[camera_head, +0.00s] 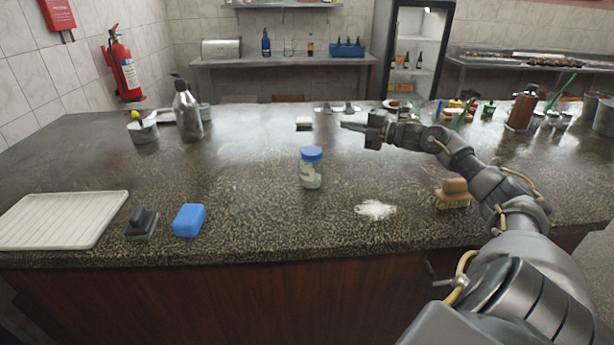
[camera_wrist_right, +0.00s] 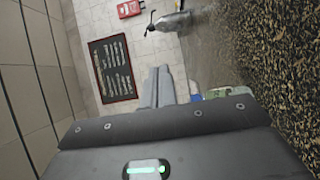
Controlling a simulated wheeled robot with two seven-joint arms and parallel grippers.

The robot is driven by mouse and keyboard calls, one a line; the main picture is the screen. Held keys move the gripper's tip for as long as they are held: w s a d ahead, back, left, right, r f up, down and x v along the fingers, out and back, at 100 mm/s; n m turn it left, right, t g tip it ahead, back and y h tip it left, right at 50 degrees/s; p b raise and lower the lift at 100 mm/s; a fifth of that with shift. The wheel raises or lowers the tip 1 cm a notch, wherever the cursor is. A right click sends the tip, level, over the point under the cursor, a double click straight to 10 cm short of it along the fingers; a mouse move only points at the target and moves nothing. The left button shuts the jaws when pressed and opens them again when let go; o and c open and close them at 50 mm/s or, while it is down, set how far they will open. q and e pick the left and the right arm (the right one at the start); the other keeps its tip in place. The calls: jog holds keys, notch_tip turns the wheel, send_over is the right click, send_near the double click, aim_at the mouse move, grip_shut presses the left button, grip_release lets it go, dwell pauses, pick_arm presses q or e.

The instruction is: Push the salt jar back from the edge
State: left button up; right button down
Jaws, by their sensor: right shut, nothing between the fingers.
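The salt jar (camera_head: 311,168) is a small clear jar with a blue lid. It stands upright on the speckled dark counter (camera_head: 270,220), set in from the front edge. My right gripper (camera_head: 346,125) is shut and empty. In the head view it shows above and to the right of the jar, pointing left, apart from it. In the right wrist view the gripper's fingers (camera_wrist_right: 157,90) lie together. The jar (camera_wrist_right: 228,92) shows there sideways, partly hidden by the gripper body. My left gripper is not in view.
A white spill (camera_head: 375,209) and a brush (camera_head: 454,194) lie right of the jar. A blue sponge (camera_head: 188,220), a black-handled scrubber (camera_head: 141,222) and a white tray (camera_head: 62,220) lie at front left. A metal bottle (camera_head: 187,112) stands at back left. The counter around the jar is clear.

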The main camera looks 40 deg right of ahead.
jog(key=a+p, duration=0.3)
jog(key=a, duration=0.5)
jog(key=p, duration=0.4)
send_over(311, 169)
jog(key=a, duration=0.2)
jog(key=f, duration=0.3)
jog(key=f+p, duration=0.1)
jog(key=f, duration=0.5)
jog(key=shift+a+f, duration=0.3)
jog(key=shift+f, duration=0.1)
jog(key=shift+d+p, duration=0.25)
jog(key=shift+p, duration=0.25)
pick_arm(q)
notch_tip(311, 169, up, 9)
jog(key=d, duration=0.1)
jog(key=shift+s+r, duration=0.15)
pick_arm(e)
jog(key=shift+d+f, duration=0.1)
jog(key=shift+d, duration=0.2)
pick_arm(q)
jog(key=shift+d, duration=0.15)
